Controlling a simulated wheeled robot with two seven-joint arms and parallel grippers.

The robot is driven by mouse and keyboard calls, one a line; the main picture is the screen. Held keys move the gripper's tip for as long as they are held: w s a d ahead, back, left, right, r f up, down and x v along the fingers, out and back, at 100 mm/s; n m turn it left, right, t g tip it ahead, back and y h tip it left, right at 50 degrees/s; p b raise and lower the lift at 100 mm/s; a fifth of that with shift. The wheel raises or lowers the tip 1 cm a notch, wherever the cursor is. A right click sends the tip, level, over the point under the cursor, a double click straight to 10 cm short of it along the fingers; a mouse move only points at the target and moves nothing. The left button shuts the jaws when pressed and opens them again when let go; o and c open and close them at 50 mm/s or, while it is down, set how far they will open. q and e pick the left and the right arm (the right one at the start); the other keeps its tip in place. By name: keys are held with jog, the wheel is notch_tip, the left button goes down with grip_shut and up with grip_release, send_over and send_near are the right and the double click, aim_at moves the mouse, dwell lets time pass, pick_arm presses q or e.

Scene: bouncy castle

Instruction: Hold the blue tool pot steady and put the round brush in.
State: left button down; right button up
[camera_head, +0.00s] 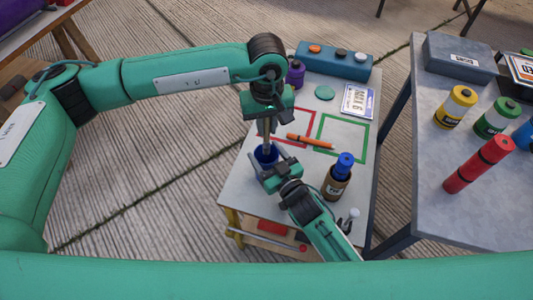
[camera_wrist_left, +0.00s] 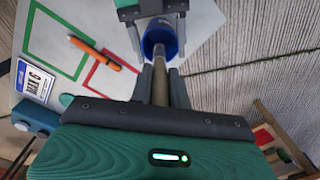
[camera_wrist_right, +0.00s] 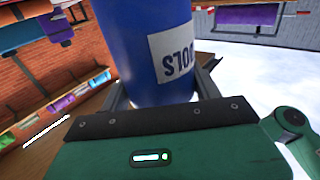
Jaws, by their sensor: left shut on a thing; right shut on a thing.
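The blue tool pot (camera_head: 262,159) stands at the front left of the small white table, partly hidden behind my right gripper (camera_head: 271,166). My right gripper is shut on it. In the right wrist view the blue pot (camera_wrist_right: 145,45) fills the space between the fingers, its white label upside down. My left gripper (camera_head: 267,128) points down above the pot, shut on the round brush (camera_head: 267,142). In the left wrist view the brush's shaft (camera_wrist_left: 160,85) runs to the mouth of the blue pot (camera_wrist_left: 160,29). I cannot tell how deep its end sits.
An orange marker (camera_head: 310,142) lies by red and green outlined squares on the white table (camera_head: 240,190). A teal block (camera_head: 334,62) lies at the back. A grey table (camera_head: 415,190) with several cylinders is right.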

aim_at(267, 154)
pick_arm(q)
jog(key=shift+f, duration=2)
pick_arm(e)
jog(key=shift+f, duration=0.1)
pick_arm(q)
jog(key=c, duration=1.3)
grip_release()
jog(key=shift+o, duration=0.2)
notch_tip(267, 154, up, 12)
pick_arm(e)
jog(key=o, duration=1.3)
jog(key=shift+c, duration=0.2)
